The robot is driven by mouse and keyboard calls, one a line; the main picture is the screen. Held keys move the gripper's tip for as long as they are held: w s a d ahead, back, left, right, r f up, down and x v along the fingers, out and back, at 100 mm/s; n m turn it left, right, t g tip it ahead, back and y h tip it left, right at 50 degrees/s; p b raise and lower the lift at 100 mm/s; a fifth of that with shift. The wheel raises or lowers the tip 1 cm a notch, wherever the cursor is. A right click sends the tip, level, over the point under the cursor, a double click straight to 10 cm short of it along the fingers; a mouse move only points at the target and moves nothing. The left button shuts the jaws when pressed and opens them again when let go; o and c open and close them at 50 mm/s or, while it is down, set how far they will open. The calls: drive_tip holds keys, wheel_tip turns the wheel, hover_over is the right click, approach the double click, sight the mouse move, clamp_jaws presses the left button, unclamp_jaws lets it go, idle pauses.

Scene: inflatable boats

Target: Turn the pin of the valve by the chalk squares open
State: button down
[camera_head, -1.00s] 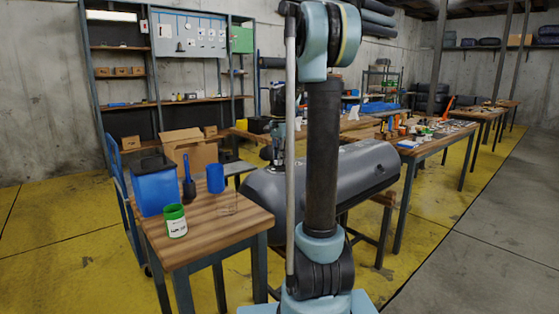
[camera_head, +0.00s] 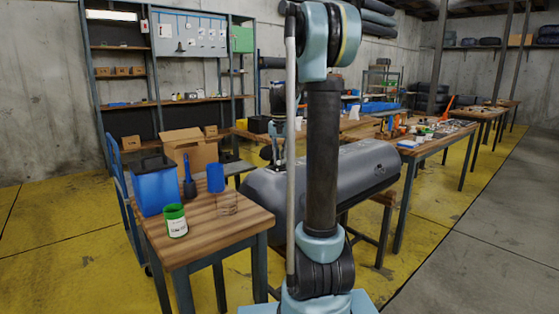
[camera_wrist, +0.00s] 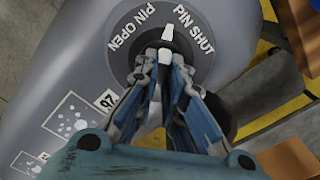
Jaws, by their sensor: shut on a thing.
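In the wrist view the valve (camera_wrist: 203,62) is a dark round disc on the grey boat tube (camera_wrist: 75,60). White words on it read PIN OPEN at left and PIN SHUT at right. A pale pin (camera_wrist: 167,34) stands at its middle, its tip pointing up between the two labels, nearer to PIN SHUT. My gripper (camera_wrist: 166,60) is shut on the pin, one finger on each side, hiding its lower part. Chalk squares (camera_wrist: 72,112) with white specks and a number lie left of the valve.
In the head view the grey tube (camera_head: 355,168) rests on a stand behind my arm. A wooden table (camera_head: 215,215) at left holds a blue box (camera_head: 153,190), a green jar (camera_head: 175,222) and a blue cup (camera_head: 215,178). A cluttered bench (camera_head: 435,140) stands at right.

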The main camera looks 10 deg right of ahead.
drive_tip(key=n, duration=0.5)
drive_tip(key=shift+a+n, duration=0.15)
drive_tip(key=shift+n, duration=0.15)
drive_tip(key=n, duration=0.5)
drive_tip(key=shift+n, duration=0.3)
drive_tip(key=c, duration=1.7)
unclamp_jaws()
wheel_tip(320, 180, up, 12)
drive_tip(key=shift+f, duration=0.1)
